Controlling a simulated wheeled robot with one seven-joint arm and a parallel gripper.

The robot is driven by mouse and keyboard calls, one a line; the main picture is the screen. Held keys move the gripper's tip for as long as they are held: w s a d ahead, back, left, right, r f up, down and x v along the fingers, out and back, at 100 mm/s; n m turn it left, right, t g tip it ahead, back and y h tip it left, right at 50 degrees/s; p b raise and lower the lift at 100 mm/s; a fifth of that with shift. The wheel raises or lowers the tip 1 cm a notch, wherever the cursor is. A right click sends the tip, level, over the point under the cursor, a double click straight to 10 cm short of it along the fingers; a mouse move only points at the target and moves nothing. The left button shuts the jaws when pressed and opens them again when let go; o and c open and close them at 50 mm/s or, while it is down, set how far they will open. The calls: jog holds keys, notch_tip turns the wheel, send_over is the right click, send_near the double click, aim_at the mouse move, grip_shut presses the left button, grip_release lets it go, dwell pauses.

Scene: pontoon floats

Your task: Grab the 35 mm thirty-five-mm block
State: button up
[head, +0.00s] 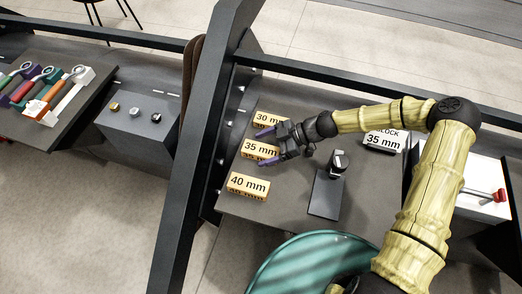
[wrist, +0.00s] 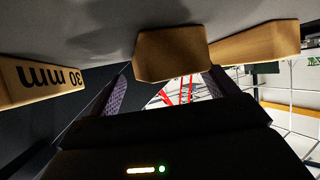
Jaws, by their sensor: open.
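The 35 mm block (head: 258,149) is an orange-yellow block with a black label, in the middle of a row of three on the grey desk in the head view. My gripper (head: 268,148) is open, with one purple finger toward each side of this block. In the wrist view the block (wrist: 170,52) shows in front of the gap between the fingers (wrist: 164,88). I cannot tell whether the fingers touch it. A white sign reading "BLOCK 35 mm" (head: 383,142) stands to the right.
The 30 mm block (head: 268,119) lies beyond and the 40 mm block (head: 248,184) nearer, both close to my fingers. A dark post on a plate (head: 324,196) stands right of the row. A slanted dark frame beam (head: 195,160) borders the desk at left.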

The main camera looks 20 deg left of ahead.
aim_at(265, 148)
dwell(0.5)
jog(key=c, duration=1.4)
jog(key=shift+r, duration=0.1)
notch_tip(265, 148, up, 10)
jog(key=shift+f, duration=0.1)
